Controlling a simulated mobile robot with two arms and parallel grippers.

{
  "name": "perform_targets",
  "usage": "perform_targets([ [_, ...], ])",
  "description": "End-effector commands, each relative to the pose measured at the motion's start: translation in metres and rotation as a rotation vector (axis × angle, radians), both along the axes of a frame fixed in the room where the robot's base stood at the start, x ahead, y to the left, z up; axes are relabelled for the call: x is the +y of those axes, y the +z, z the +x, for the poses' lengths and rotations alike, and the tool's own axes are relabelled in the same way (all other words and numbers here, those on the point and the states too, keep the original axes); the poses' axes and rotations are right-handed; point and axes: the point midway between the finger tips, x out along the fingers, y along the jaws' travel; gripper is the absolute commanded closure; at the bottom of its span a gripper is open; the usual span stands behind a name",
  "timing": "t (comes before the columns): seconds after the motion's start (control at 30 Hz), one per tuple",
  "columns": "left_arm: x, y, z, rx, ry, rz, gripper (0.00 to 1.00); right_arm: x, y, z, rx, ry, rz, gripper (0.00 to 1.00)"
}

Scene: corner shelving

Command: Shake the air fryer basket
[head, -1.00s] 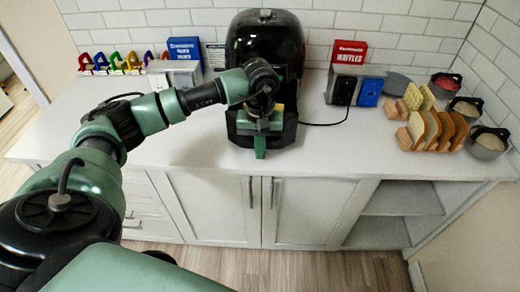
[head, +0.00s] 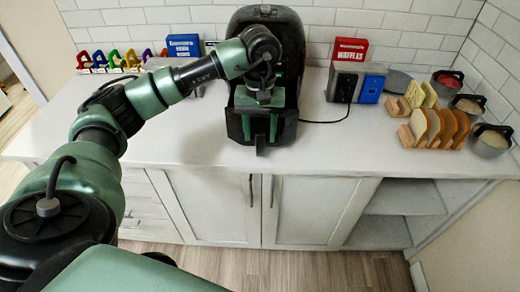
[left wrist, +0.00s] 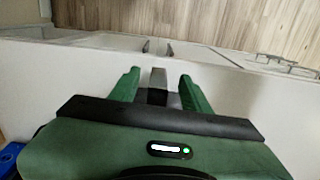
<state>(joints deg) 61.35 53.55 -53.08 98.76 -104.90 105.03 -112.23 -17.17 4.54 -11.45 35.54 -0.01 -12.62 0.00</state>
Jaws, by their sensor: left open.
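The black air fryer (head: 284,40) stands on the counter against the tiled wall. Its basket is in the lower front, mostly hidden by my left gripper. The basket's handle (head: 260,146) sticks out at the front and also shows in the left wrist view (left wrist: 158,86). My left gripper (head: 260,128) is open, pointing down in front of the fryer. In the left wrist view its two green fingers (left wrist: 160,92) stand one on each side of the handle, with gaps visible. My right gripper is not in view.
A toaster (head: 343,84), a red waffles box (head: 350,50) and a blue item (head: 371,89) stand right of the fryer. Bread slices in a rack (head: 440,129) and several bowls are farther right. A black cord (head: 325,122) crosses the counter. The front counter is clear.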

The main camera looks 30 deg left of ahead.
Motion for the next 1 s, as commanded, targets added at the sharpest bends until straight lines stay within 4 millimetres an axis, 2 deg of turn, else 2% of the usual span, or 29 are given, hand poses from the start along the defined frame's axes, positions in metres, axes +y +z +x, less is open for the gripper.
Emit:
perform_targets([
  [0.2, 0.000, 0.019, 0.000, 0.000, 0.000, -0.001, 0.53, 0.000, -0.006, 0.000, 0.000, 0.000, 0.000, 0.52],
  [0.47, 0.000, 0.021, 0.000, 0.001, 0.000, 0.000, 0.53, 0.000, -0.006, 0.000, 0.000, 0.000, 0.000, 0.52],
  [0.57, 0.003, 0.020, 0.005, 0.003, 0.003, -0.002, 0.53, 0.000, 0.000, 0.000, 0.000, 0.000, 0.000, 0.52],
  [0.7, 0.012, 0.008, 0.019, 0.004, 0.003, 0.001, 0.53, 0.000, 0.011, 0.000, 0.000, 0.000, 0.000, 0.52],
  [0.87, 0.012, -0.007, 0.018, 0.005, 0.001, 0.001, 0.53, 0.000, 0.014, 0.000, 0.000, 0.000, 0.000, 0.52],
  [1.0, 0.012, -0.030, 0.018, 0.007, 0.001, 0.000, 0.53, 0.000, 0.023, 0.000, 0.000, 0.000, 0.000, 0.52],
])
